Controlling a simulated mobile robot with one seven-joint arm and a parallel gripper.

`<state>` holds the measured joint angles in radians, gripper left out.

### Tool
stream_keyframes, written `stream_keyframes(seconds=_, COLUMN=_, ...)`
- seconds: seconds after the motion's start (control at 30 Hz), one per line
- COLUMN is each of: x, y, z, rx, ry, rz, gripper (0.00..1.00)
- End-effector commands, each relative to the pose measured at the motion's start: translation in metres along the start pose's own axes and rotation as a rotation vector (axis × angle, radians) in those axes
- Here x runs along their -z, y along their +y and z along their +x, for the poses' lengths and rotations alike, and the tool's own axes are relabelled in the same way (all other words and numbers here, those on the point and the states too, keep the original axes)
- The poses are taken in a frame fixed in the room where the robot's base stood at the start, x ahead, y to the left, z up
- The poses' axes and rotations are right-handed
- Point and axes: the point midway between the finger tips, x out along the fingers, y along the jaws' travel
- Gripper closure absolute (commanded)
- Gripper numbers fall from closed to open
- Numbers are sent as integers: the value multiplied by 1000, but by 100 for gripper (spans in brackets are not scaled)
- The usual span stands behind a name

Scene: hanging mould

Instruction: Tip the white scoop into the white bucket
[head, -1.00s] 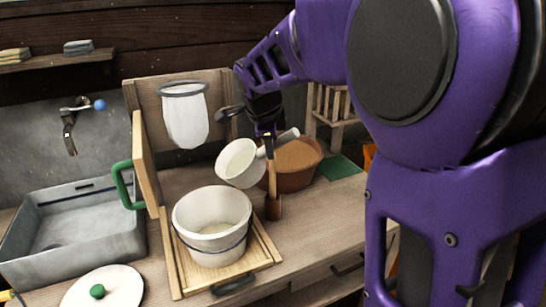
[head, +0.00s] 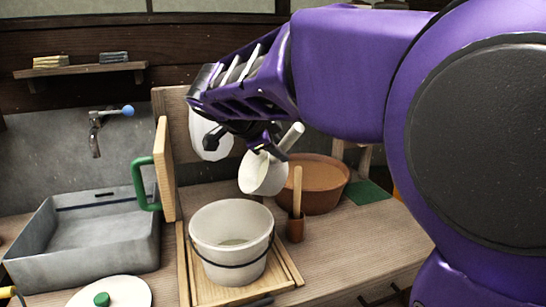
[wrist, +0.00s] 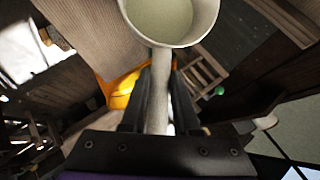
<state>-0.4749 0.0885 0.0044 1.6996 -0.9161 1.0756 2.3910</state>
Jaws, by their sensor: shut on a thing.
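The white scoop (head: 262,178) is tilted in the head view, its handle (head: 291,137) sloping up to the right. My gripper (head: 264,148) is shut on the handle. In the wrist view the handle (wrist: 161,85) runs between the two fingers, and the cup (wrist: 172,22) shows a pale greenish interior; I cannot tell whether that is liquid. The white bucket (head: 215,222) stands upright on a wooden board, with something pale low inside. The scoop is higher than the bucket and appears near its back right rim, not touching it.
A brown bowl (head: 335,196) and a small brown cup (head: 295,230) holding a wooden stick stand right of the bucket. A grey sink (head: 95,240) and a green-knobbed lid (head: 125,290) are left. A wooden panel with a green handle (head: 145,184) stands behind left.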

Motion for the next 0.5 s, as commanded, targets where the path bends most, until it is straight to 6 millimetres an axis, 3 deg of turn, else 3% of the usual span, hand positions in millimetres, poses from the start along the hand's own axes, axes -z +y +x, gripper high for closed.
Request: stream_keyframes(seconds=0.5, x=-41, y=13, z=-29, rx=209, ry=299, rz=-152, gripper=100)
